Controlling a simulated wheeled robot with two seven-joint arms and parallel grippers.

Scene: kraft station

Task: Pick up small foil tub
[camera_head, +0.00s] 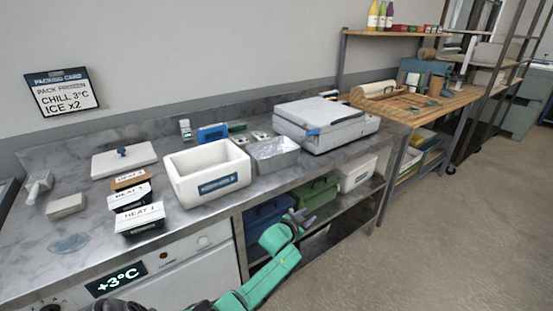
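My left gripper (302,217) hangs in front of the shelves below the steel counter, at the end of my green arm. Its small grey fingers look spread and hold nothing that I can see. Small pale items (240,139) lie behind the metal bin and are too small to make out. My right gripper is not in view.
On the counter (90,261) stand a white foam box (207,176), a shiny metal bin (275,154), a grey machine (325,123), a white board (124,159) and a grey block (66,206). A bluish patch (69,243) lies at the front left.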

